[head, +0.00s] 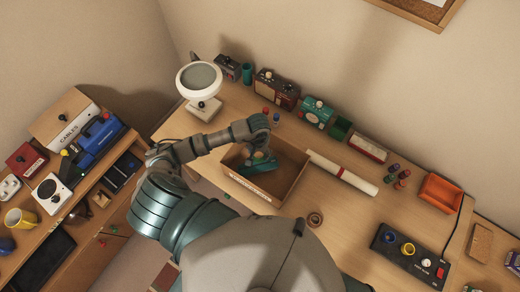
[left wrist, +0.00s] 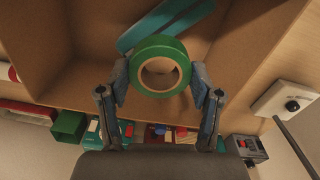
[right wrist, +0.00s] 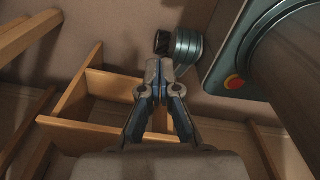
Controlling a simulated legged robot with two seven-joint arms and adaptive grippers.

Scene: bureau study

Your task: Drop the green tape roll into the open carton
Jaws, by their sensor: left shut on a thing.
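The open carton (head: 290,163) stands on the desk with a label on its front wall. My left gripper (head: 263,150) is over the carton's opening, pointing down. In the left wrist view the green tape roll (left wrist: 160,65) sits between the two fingers of my left gripper (left wrist: 160,82), which is shut on it. The carton's cardboard walls (left wrist: 55,55) surround the view of the roll. A teal object (left wrist: 165,22) lies beyond the roll, inside the carton. My right gripper (right wrist: 160,80) shows only in the right wrist view, with its fingertips together and nothing seen between them.
A white lamp (head: 200,85) stands behind the carton. A white roll with a red band (head: 342,172) lies right of it. A brown tape roll (head: 315,219) is in front. An orange tray (head: 439,193) is further right. A wooden shelf frame (right wrist: 100,100) is near my right gripper.

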